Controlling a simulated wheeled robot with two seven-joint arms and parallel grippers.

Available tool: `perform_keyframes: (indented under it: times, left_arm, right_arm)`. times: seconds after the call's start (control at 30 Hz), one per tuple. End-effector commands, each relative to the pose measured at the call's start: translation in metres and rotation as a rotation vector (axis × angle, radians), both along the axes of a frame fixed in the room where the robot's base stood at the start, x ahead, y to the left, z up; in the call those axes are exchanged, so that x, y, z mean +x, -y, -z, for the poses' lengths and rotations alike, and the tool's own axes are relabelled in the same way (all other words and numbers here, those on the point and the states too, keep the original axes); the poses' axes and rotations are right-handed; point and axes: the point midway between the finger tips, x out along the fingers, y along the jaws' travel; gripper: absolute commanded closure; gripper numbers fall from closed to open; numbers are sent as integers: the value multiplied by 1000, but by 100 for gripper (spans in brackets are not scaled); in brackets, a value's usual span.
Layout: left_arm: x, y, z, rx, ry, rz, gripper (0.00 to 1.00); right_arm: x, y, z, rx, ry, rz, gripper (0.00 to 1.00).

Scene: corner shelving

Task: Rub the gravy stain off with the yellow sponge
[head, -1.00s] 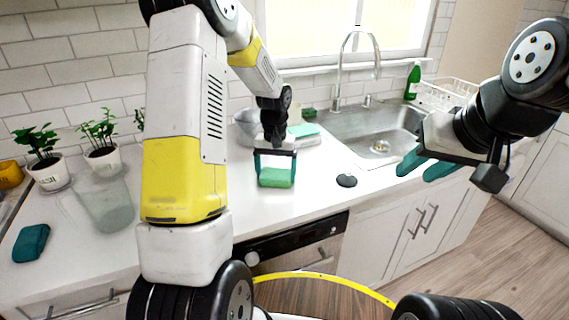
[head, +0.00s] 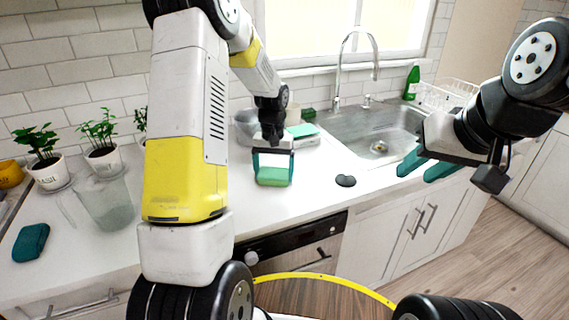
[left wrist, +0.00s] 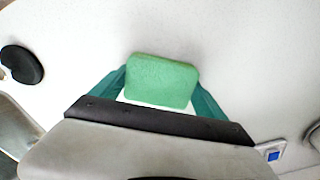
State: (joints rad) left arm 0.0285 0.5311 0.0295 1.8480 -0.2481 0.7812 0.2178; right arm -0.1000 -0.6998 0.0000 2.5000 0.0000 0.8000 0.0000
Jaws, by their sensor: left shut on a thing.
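My left gripper (head: 273,166) is shut on a green sponge (head: 273,177), low over the white counter (head: 215,215). In the left wrist view the green sponge (left wrist: 162,80) sits between the teal fingers of the left gripper (left wrist: 163,95). I cannot tell whether the sponge touches the counter. No yellow sponge shows, and I cannot make out a gravy stain; my left arm hides part of the counter. My right gripper (head: 425,165) is open and empty, in front of the sink.
A small black round object (head: 345,181) lies right of the sponge. The sink (head: 385,150) and tap (head: 340,75) are behind. A clear container (head: 108,205), potted plants (head: 42,165) and a dark teal block (head: 30,242) stand left. Bare counter lies around the sponge.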

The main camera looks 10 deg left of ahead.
Motion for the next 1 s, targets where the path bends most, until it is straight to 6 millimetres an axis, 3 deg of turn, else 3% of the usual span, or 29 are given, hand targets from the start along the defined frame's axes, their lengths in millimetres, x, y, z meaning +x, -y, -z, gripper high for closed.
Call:
perform_keyframes:
  times: [0.7,1.0]
  left_arm:
    - [-7,0,-69,1,5,-2,59]
    - [-9,0,-79,0,3,-2,59]
  right_arm:
    - [0,0,0,0,0,0,64]
    - [0,0,0,0,0,0,64]
